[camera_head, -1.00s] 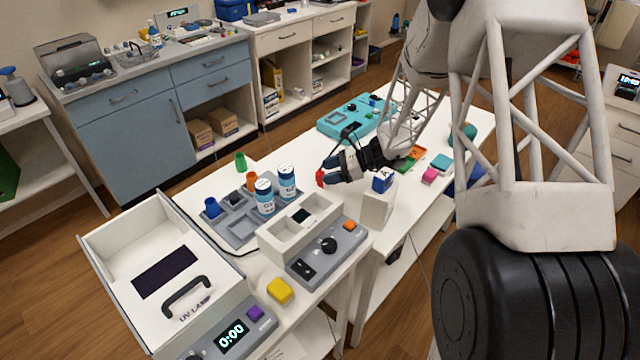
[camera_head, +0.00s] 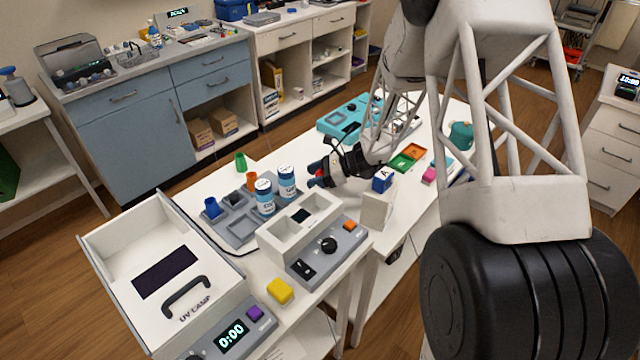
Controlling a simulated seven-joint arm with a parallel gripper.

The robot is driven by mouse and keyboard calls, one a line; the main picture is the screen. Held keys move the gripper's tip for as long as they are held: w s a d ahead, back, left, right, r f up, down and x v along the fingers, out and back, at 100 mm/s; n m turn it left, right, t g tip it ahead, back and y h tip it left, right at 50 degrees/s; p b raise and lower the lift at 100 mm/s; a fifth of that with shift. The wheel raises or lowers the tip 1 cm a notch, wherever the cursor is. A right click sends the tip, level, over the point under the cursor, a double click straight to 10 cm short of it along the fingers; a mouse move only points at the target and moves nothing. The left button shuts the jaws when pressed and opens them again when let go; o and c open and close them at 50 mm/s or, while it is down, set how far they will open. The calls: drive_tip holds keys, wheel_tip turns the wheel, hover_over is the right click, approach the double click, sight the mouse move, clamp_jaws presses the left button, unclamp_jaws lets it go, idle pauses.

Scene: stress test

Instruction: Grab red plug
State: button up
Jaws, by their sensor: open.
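The red plug (camera_head: 314,167) shows as a small red patch at the tips of my gripper (camera_head: 317,175), on the white table behind the two labelled bottles. The fingertips are blue-grey and very close to the plug. Much of the plug is hidden by them. My gripper is open. I cannot tell whether either finger touches the plug.
Two white-and-blue bottles (camera_head: 264,197) stand in a grey tray (camera_head: 232,232) just left of the gripper. A white block (camera_head: 376,211) and a blue lettered cube (camera_head: 382,179) are to its right. A green cup (camera_head: 240,162) stands at the table's back edge.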

drive_tip(key=c, duration=1)
drive_tip(key=shift+r, duration=0.2)
wheel_tip(320, 180, up, 10)
drive_tip(key=shift+f, duration=0.15)
idle(0.7)
